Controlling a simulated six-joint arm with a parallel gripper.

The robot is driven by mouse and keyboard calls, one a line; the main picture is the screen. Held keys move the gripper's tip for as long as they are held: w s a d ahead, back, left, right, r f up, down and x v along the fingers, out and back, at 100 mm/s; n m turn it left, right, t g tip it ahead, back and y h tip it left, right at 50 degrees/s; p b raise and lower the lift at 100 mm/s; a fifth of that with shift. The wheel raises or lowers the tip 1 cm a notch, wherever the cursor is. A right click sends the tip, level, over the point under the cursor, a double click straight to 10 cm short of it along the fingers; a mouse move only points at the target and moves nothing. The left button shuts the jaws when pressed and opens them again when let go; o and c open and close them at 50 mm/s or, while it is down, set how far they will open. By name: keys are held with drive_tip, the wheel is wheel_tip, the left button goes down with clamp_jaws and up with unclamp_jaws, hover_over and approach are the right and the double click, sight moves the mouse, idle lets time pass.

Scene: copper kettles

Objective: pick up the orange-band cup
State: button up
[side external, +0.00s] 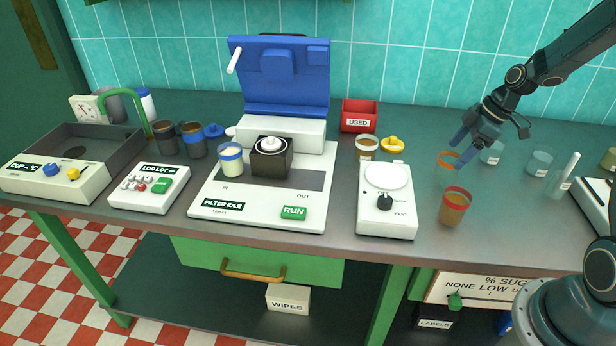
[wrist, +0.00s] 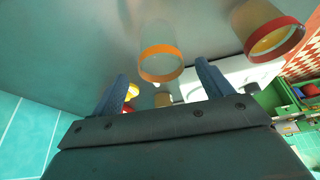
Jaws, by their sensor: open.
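The orange-band cup (side external: 446,159) stands on the counter right of the white dial device, partly hidden by my gripper. It looks clear with an orange rim, which also shows in the wrist view (wrist: 160,76). My gripper (side external: 461,148) is open and tilted down, its blue fingertips close to the cup's rim. In the wrist view the rim lies in the gap between the two fingers of my gripper (wrist: 163,72), around their tips. I cannot tell whether either finger touches the cup.
A red-band cup (side external: 454,208) with amber contents stands close in front, and shows upper right in the wrist view (wrist: 272,38). The dial device (side external: 388,222) is left. Clear cups (side external: 540,162) stand right. A white-rimmed amber cup (side external: 366,148) and yellow knob (side external: 393,144) are behind left.

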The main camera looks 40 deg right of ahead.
sight(446, 164)
drive_tip(key=shift+w+f, duration=0.1)
drive_tip(key=shift+f, duration=0.2)
drive_tip(key=shift+a, duration=0.1)
drive_tip(key=shift+x, duration=2.6)
drive_tip(key=c, duration=1.1)
drive_tip(key=shift+o, duration=0.2)
drive_tip(key=shift+r, duration=0.15)
wheel_tip(446, 164, up, 20)
